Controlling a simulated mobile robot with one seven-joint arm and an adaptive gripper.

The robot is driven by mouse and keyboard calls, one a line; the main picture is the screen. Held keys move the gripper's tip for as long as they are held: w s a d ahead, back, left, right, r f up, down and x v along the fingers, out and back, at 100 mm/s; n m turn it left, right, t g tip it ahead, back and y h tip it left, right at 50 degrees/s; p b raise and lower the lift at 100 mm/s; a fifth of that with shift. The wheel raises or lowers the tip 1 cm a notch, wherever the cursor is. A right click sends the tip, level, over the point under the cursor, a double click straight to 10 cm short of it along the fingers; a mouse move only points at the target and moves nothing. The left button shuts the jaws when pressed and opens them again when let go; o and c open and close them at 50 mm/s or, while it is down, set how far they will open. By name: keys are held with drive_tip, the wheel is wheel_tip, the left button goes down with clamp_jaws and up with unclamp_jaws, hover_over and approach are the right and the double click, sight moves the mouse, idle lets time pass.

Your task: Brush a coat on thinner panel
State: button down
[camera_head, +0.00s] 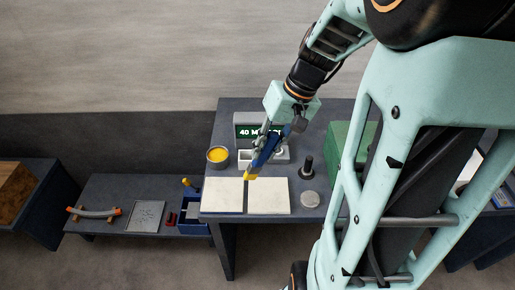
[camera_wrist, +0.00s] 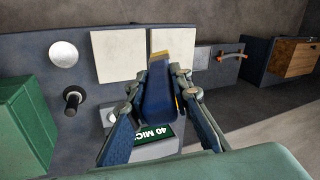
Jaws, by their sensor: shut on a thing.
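My gripper (camera_head: 266,150) is shut on a brush with a blue handle (camera_wrist: 158,100) and a yellow tip (camera_head: 250,174). The brush slants down, its tip near the back edges of two cream panels, by the gap between them. The left panel (camera_head: 222,195) and right panel (camera_head: 268,197) lie flat side by side on the dark table. In the wrist view the tip (camera_wrist: 160,56) overlaps the panel at right (camera_wrist: 173,40); the other panel (camera_wrist: 118,56) is clear. I cannot tell whether the tip touches, or which panel is thinner. A pot of yellow paint (camera_head: 218,156) stands behind the left panel.
A display reading "40 MIC..." (camera_head: 243,131), partly hidden, stands behind the brush. A dark upright post (camera_head: 306,166), a grey disc (camera_head: 310,199) and a green box (camera_head: 340,142) are at right. A lower bench (camera_head: 120,190) at left holds a curved bar, a plate and a blue bin.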

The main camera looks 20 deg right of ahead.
sight(264, 160)
drive_tip(key=shift+r, duration=0.15)
drive_tip(key=shift+f+b, duration=1.85)
drive_tip(key=shift+f, duration=0.65)
drive_tip(key=shift+w+r, duration=0.15)
drive_tip(key=shift+w, duration=0.05)
